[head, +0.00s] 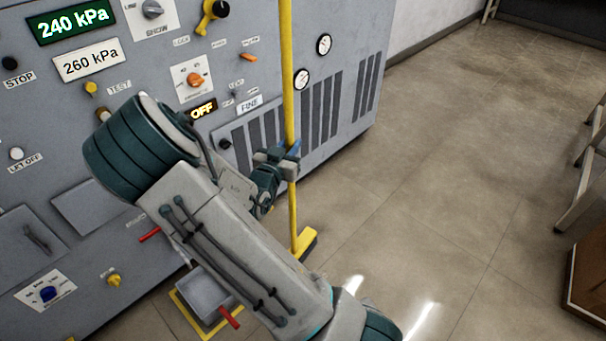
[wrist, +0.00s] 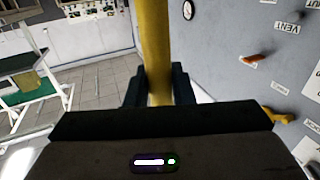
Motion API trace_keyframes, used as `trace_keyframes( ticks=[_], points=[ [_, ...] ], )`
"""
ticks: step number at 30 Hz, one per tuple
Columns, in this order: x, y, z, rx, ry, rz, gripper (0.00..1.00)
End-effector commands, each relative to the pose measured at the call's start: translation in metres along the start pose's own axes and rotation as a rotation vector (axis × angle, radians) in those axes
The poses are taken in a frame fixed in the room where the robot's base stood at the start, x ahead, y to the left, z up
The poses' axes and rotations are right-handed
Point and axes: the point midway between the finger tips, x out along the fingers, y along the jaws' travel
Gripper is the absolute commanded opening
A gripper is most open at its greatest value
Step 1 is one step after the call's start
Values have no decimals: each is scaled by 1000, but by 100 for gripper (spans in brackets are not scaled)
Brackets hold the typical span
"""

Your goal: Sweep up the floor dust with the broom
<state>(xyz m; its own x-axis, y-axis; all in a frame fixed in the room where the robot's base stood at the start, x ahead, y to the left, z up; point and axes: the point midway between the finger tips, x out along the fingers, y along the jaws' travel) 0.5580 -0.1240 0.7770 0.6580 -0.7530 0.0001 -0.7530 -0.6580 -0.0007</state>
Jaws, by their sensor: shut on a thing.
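The broom (head: 287,60) has a long yellow handle that stands nearly upright in front of the grey machine. Its yellow head with a dark edge (head: 306,243) is low near the floor, partly hidden by my arm. My gripper (head: 278,160) is shut around the handle about midway up. In the wrist view the yellow handle (wrist: 156,50) rises between the two dark fingers of my gripper (wrist: 160,85). I cannot make out any dust on the visible floor.
The grey machine (head: 255,85) with knobs, gauges and vents fills the left and stands close to the broom. The tiled floor (head: 440,170) to the right is clear. A brown box (head: 588,275) and metal legs (head: 580,195) stand at the right edge.

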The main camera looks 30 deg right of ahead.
Motion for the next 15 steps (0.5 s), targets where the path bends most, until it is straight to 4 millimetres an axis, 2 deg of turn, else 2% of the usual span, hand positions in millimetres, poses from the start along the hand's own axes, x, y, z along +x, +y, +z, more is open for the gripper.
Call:
trace_keyframes(
  ticks=[1, 6, 15],
  points=[
    [4, 4, 17, 0, 4, 24, 0],
    [12, 17, 41, 1, 4, 101, 0],
    [19, 29, 60, 0, 4, 169, 0]
  ],
)
